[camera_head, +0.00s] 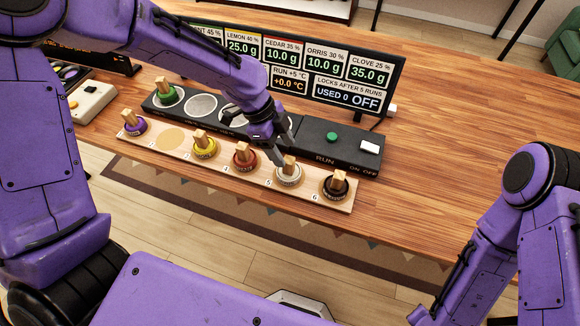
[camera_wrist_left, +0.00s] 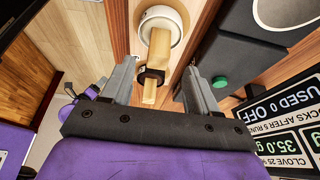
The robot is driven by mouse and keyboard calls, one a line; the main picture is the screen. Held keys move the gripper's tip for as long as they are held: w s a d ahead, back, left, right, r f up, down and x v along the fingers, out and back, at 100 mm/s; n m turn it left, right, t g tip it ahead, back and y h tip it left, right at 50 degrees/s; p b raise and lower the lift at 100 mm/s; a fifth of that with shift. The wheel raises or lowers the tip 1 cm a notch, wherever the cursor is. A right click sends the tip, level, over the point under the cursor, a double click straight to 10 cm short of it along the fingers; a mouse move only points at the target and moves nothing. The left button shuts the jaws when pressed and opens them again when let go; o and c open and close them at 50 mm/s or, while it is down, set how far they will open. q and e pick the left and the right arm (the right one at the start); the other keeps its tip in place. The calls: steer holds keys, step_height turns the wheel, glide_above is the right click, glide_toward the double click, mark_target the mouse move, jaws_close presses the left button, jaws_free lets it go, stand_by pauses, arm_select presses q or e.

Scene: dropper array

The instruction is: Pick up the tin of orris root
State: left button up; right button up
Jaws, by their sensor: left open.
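A white tin (camera_head: 288,177) with an upright wooden handle stands at place 5 of the wooden rack; its label is too small to read. It also shows in the left wrist view as a white round tin (camera_wrist_left: 163,20) with its handle (camera_wrist_left: 158,60). My left gripper (camera_head: 277,156) is above and close to this tin, partly covering its surroundings. In the left wrist view its fingers (camera_wrist_left: 160,70) are spread on either side of the handle, with gaps visible. My right arm shows at the right; its gripper is out of sight.
Other tins in the rack (camera_head: 224,168) are purple (camera_head: 134,127), yellow (camera_head: 205,150), red (camera_head: 244,160) and black (camera_head: 335,188). A green tin (camera_head: 166,96) sits on the black dispenser base (camera_head: 350,158). A screen (camera_head: 380,72) stands behind. The table's right side is clear.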

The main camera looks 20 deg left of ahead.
mark_target(288, 159)
arm_select(q)
steer(key=p+x, duration=0.1)
steer(key=x, duration=0.3)
steer(key=shift+s+f+p, duration=0.1)
steer(key=shift+f+p, duration=0.2)
steer(key=shift+d+f, duration=0.2)
steer(key=shift+f, duration=0.15)
steer(key=c, duration=1.1)
steer(key=shift+r, duration=0.15)
